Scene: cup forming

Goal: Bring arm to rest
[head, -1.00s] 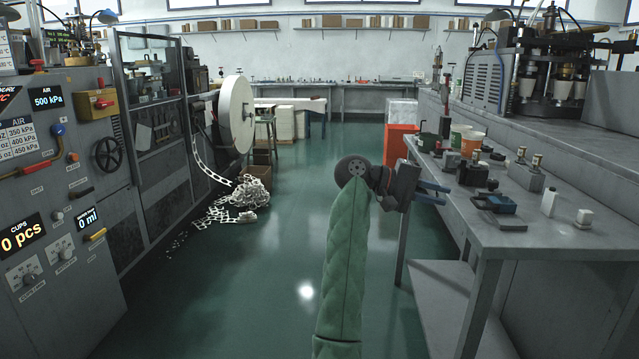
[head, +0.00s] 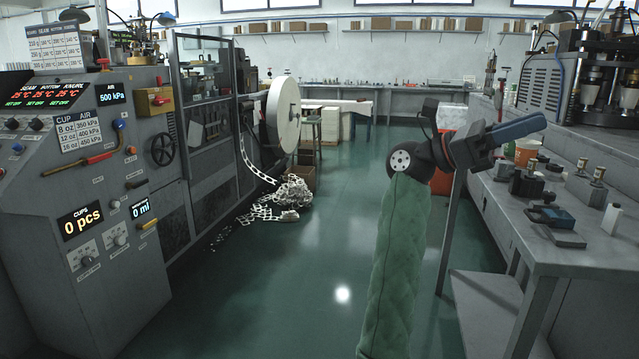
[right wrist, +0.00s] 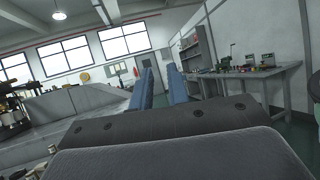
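My right arm in its green quilted sleeve (head: 393,265) rises from the bottom of the head view. My right gripper (head: 535,124) is raised in front of the right-hand bench and points right, tilted slightly up. In the right wrist view its two blue fingers (right wrist: 160,88) stand apart with nothing between them, so it is open and empty. My left arm and gripper are not in view.
A grey workbench (head: 520,225) on the right holds small tools, a blue-and-grey device (head: 550,216) and a white bottle (head: 611,219). The cup machine's control panel (head: 85,200) stands at left. Paper scrap (head: 290,193) lies on the floor. The green floor (head: 270,290) between is clear.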

